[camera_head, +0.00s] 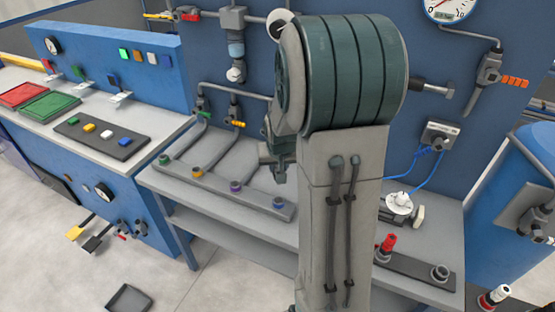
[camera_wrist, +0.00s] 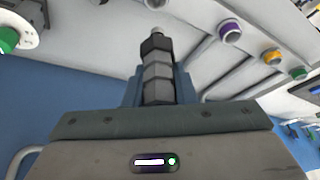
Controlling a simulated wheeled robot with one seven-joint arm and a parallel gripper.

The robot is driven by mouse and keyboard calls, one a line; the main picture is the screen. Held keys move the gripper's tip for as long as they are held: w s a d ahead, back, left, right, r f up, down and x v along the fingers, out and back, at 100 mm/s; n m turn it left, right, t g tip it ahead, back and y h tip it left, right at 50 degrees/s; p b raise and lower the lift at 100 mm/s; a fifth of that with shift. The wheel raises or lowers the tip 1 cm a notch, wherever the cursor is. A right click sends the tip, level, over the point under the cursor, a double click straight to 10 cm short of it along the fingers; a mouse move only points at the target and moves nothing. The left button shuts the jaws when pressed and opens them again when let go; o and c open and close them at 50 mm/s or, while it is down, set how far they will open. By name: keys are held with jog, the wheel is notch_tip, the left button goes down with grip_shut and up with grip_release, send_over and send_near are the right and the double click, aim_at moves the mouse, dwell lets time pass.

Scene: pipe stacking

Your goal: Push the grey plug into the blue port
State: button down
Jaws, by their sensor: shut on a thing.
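My gripper (camera_wrist: 157,88) is shut on the grey plug (camera_wrist: 157,68), a dark grey stack of hexagonal sections with a paler round tip. The tip points away from the gripper. In the head view my gripper (camera_head: 277,152) is partly hidden behind my arm, above the right end of the port rail. The blue port (camera_head: 278,202) is the rightmost on that rail, just below the gripper. In the wrist view a round port (camera_wrist: 156,4) is cut off by the top edge, straight beyond the plug tip, with a visible gap between them.
The rail (camera_head: 256,202) on the grey table also has purple (camera_head: 235,186), orange (camera_head: 196,174) and green (camera_head: 163,158) ports. Pipes (camera_head: 205,117) run along the blue back panel. A white disc fitting (camera_head: 399,203) and a red-topped fitting (camera_head: 388,244) stand right of my arm.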

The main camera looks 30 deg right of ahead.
jog(key=shift+f+b, duration=1.75)
jog(key=shift+f, duration=1.65)
jog(key=shift+f+b, duration=1.7)
jog(key=shift+r, duration=0.1)
jog(key=c, duration=1.1)
grip_release()
jog(key=shift+r, duration=0.15)
jog(key=v, duration=1.4)
jog(key=s+a+n, duration=0.1)
jog(key=s+a, duration=0.3)
jog(key=s, duration=0.1)
jog(key=s+a+n+g+y, duration=0.1)
jog(key=s+a, duration=0.3)
jog(key=s+a+n, duration=0.2)
jog(key=s+a, duration=0.2)
jog(key=s, duration=0.1)
jog(key=shift+s+a+y, duration=0.1)
jog(key=shift+s+y, duration=0.2)
jog(key=shift+s, duration=0.05)
